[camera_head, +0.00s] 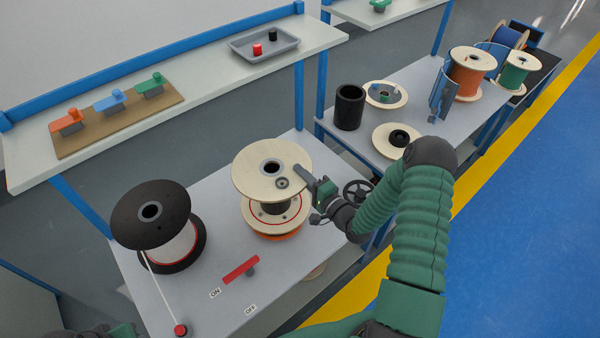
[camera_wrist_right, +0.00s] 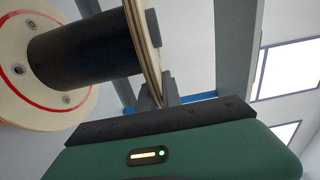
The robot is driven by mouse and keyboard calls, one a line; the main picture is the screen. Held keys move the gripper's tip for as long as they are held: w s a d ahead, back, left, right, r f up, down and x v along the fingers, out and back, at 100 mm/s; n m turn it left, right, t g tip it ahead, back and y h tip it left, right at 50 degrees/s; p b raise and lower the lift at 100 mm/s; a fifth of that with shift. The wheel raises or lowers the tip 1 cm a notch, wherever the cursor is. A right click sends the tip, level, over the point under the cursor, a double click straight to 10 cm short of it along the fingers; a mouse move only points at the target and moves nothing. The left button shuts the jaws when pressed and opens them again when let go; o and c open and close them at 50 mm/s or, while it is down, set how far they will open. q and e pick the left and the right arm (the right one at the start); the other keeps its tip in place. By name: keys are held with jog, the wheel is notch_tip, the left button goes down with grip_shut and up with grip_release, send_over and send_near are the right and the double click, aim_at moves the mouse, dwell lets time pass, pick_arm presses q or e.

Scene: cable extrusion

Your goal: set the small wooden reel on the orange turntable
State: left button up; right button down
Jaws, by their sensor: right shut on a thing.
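The small wooden reel (camera_head: 262,176) has pale round flanges and a black core. It stands upright over the orange turntable (camera_head: 280,237), whose rim shows beneath the lower flange; I cannot tell whether the two touch. My right gripper (camera_head: 302,177) is shut on the right edge of the reel's upper flange. In the right wrist view, the fingers (camera_wrist_right: 158,97) pinch the flange edge, with the black core (camera_wrist_right: 85,53) and the red-ringed lower flange (camera_wrist_right: 38,95) beyond. Of my left arm only a sliver shows at the bottom left; its fingertips are out of view.
A black-flanged spool (camera_head: 140,212) with white cable stands left on the same table. A red bar switch (camera_head: 240,270) and a red button (camera_head: 181,329) lie in front. Several reels and a black cylinder (camera_head: 349,107) stand on the table behind. A shelf (camera_head: 200,88) runs along the back.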

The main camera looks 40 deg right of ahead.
notch_tip(320, 180, down, 5)
jog(key=b, duration=0.3)
jog(key=shift+b, duration=0.35)
jog(key=shift+a+r, duration=0.1)
dwell(0.7)
jog(key=shift+f, duration=0.55)
jog(key=c, duration=2)
grip_release()
jog(key=shift+b, duration=0.3)
jog(key=shift+o, duration=1)
jog(key=shift+s, duration=0.1)
jog(key=s+p, duration=0.1)
jog(key=s, duration=1)
jog(key=shift+d+p, duration=0.3)
